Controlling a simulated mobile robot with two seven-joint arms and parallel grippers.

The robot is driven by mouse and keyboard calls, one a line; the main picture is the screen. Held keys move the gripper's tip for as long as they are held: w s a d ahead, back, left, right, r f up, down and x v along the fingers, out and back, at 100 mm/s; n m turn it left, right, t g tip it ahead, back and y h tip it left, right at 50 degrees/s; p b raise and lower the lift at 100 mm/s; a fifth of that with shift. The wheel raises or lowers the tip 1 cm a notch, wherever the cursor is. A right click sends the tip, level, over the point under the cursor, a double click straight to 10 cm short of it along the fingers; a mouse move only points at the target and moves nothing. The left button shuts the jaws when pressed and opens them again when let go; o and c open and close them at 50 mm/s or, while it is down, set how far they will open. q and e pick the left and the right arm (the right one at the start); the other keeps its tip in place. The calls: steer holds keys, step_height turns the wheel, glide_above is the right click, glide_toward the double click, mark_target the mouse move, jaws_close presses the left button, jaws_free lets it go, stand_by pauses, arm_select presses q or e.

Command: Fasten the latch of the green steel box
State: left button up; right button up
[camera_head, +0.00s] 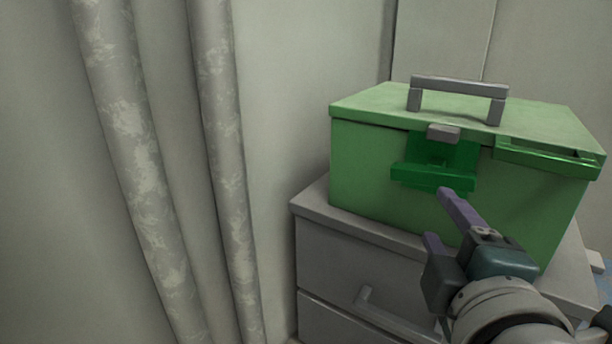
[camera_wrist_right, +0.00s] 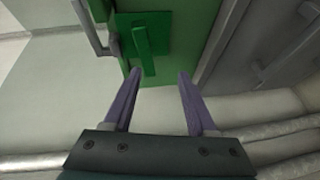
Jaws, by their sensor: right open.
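The green steel box (camera_head: 370,165) stands with its lid down and a grey handle (camera_head: 460,88) on top. On its front is a darker green latch (camera_head: 432,178), its bar standing out from the plate below a small grey catch (camera_head: 443,132) on the lid edge. The bar and catch look apart. The latch (camera_wrist_right: 145,48) also shows in the right wrist view, above the fingertips. My right gripper (camera_head: 437,215) is open, its purple fingers pointing at the box front just below the latch. Nothing is between the fingers (camera_wrist_right: 160,75). My left gripper is not in view.
The box sits on a grey drawer cabinet (camera_head: 318,220) with a bar drawer handle (camera_head: 385,318) below. A second dark green fitting (camera_head: 545,156) is on the box front at right. Two mottled pipes (camera_head: 225,130) run along the wall at left. Free space lies before the box.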

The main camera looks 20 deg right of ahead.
mark_target(433, 180)
steer(key=w+d, duration=0.1)
steer(key=w, duration=0.2)
steer(key=w+d+n, duration=0.1)
steer(key=w+d, duration=0.1)
steer(key=w+d+r+n+h, duration=0.1)
steer(key=w, duration=0.2)
steer(key=shift+w+d+r+t+b, duration=0.1)
steer(key=shift+w+d+t+b, duration=0.15)
steer(key=shift+w+t+b, duration=0.1)
jaws_close()
stand_by(0.4)
